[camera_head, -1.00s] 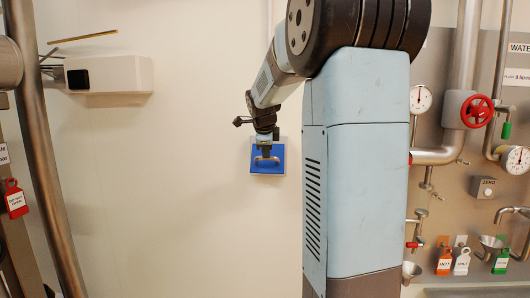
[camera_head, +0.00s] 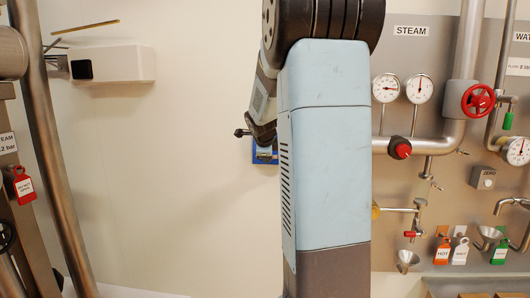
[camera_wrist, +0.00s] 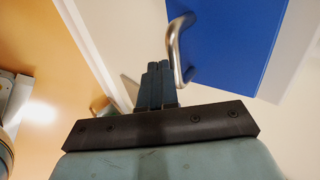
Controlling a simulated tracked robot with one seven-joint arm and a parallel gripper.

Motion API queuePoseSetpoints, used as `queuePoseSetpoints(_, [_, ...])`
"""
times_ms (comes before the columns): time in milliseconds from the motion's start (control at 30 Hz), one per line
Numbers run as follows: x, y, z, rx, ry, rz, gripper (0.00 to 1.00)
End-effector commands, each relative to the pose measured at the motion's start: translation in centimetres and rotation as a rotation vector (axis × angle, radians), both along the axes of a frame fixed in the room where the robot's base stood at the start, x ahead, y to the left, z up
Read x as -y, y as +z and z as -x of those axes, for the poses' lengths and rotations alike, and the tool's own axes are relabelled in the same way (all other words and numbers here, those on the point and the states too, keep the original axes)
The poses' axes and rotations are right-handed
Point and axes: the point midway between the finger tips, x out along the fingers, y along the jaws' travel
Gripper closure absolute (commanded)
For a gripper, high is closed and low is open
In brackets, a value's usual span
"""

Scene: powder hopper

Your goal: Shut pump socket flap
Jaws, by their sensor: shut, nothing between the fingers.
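The blue flap (camera_head: 254,156) is on the pale wall, left of my column in the head view, and my arm covers much of it. In the wrist view the flap (camera_wrist: 236,35) fills the upper right, with a bent metal handle (camera_wrist: 174,45) on its left side. My gripper (camera_wrist: 157,68) is shut and empty, its fingers pressed together just left of the handle. I cannot tell whether the fingers touch the handle, or how far the flap stands from its socket. In the head view my gripper (camera_head: 265,154) is small in front of the flap.
A white wall box (camera_head: 115,66) is at the upper left, beside a steel pipe (camera_head: 45,150). On the right is a panel with gauges (camera_head: 419,88), a red handwheel (camera_head: 478,99), and funnels with tags. The wall left of the flap is bare.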

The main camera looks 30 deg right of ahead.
Motion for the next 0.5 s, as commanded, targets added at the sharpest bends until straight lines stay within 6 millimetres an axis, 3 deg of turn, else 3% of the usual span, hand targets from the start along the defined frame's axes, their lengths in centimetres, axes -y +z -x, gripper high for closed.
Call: queuePoseSetpoints(500, [1.0,-1.9,-1.2,0.0,-0.001,-0.001,1.0])
